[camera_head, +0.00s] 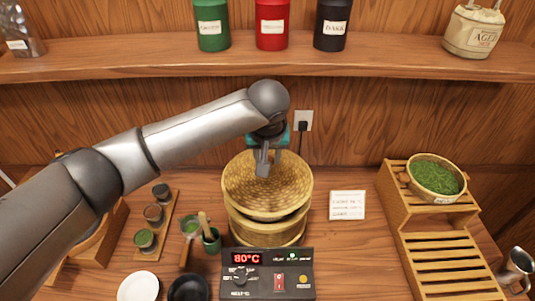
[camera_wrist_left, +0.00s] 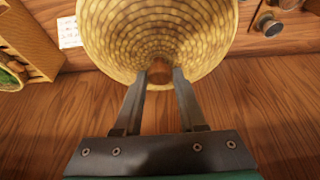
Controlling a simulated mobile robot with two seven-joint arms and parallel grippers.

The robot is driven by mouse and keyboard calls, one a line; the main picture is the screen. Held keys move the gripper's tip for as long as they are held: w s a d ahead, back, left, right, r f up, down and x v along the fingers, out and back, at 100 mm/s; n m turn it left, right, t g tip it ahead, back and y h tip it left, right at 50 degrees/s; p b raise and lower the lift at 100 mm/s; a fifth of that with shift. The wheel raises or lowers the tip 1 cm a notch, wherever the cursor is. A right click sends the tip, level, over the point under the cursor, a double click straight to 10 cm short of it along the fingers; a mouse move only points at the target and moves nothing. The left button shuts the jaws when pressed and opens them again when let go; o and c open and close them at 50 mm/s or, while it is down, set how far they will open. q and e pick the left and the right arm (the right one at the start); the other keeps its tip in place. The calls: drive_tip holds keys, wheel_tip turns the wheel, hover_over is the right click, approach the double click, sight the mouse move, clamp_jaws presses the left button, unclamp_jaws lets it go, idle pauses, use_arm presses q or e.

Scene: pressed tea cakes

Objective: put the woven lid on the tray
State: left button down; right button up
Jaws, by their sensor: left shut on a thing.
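The woven lid (camera_head: 245,190) is a round, domed, straw-coloured disc over the round steamer tray (camera_head: 268,232). In the head view a dark gap shows between the lid and the tray at the lower right, and the lid looks slightly tilted and off to the left. My left gripper (camera_head: 265,165) is shut on the lid's knob. In the left wrist view, the fingers (camera_wrist_left: 159,78) close on the brown knob (camera_wrist_left: 159,70) at the lid's centre. The lid hides the tray's inside. My right gripper is not in view.
A control box (camera_head: 268,273) reading 80°C stands in front of the tray. A white card (camera_head: 347,205) and a slatted wooden stand (camera_head: 445,260) with a basket of green leaves (camera_head: 436,177) are at right. Small cups and a green whisk pot (camera_head: 211,240) are at left. A shelf (camera_head: 400,66) runs behind.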

use_arm(q)
drive_tip(key=shift+f, duration=0.4)
drive_tip(key=shift+c, duration=2.4)
unclamp_jaws()
drive_tip(key=shift+r, duration=0.1)
drive_tip(key=shift+r, duration=0.25)
drive_tip(key=v, duration=1.2)
drive_tip(key=shift+r+b, duration=0.3)
